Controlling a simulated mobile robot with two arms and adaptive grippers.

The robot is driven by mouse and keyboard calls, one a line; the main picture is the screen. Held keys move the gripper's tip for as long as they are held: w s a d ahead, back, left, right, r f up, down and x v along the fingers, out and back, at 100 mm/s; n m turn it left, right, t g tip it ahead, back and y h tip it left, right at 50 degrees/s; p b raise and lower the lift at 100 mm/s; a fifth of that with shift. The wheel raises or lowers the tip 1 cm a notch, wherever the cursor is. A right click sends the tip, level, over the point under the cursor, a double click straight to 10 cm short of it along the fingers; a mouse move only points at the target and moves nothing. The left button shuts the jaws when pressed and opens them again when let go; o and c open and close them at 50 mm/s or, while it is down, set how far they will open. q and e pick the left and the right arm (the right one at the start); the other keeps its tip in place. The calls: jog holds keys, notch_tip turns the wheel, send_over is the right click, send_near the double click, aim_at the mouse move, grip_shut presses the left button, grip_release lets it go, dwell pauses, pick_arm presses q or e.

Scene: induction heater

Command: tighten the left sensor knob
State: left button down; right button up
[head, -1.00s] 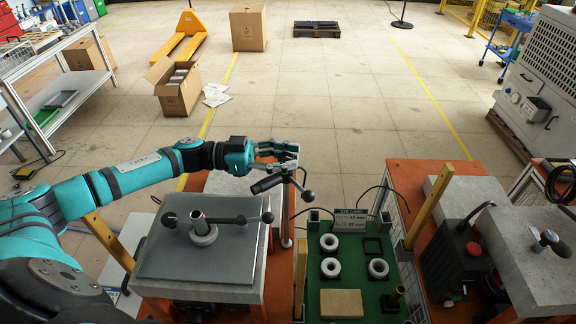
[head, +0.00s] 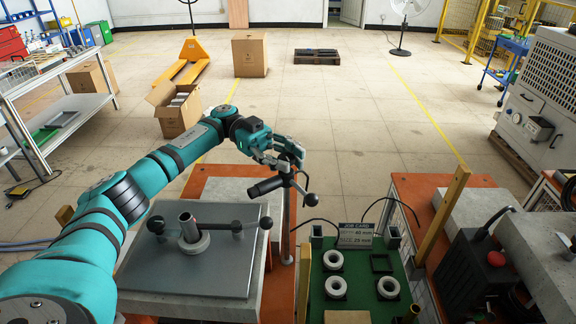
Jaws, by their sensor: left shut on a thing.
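My left gripper (head: 289,155) comes in from the left on the teal arm. A dark cylindrical handle (head: 266,186) and a lever with a black ball end (head: 310,199) stick out just below the fingers. The left sensor knob seems to be at the fingers, largely hidden by them; I cannot make out its shape. My right gripper is not in view.
A grey plate (head: 160,270) on a concrete block carries a steel stub with a ring (head: 193,241) and ball-ended levers. A green board (head: 345,298) holds white rings and a job card (head: 356,236). Open floor lies behind.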

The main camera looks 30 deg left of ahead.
aim_at(286, 156)
pick_arm(q)
jog(key=shift+a+r+g, duration=0.1)
jog(key=shift+g, duration=0.2)
jog(key=c, duration=0.9)
grip_release()
jog(key=shift+w+a, duration=0.1)
jog(key=shift+c, duration=0.2)
jog(key=shift+r, duration=0.25)
notch_tip(286, 156, up, 9)
jog(key=shift+r, duration=0.2)
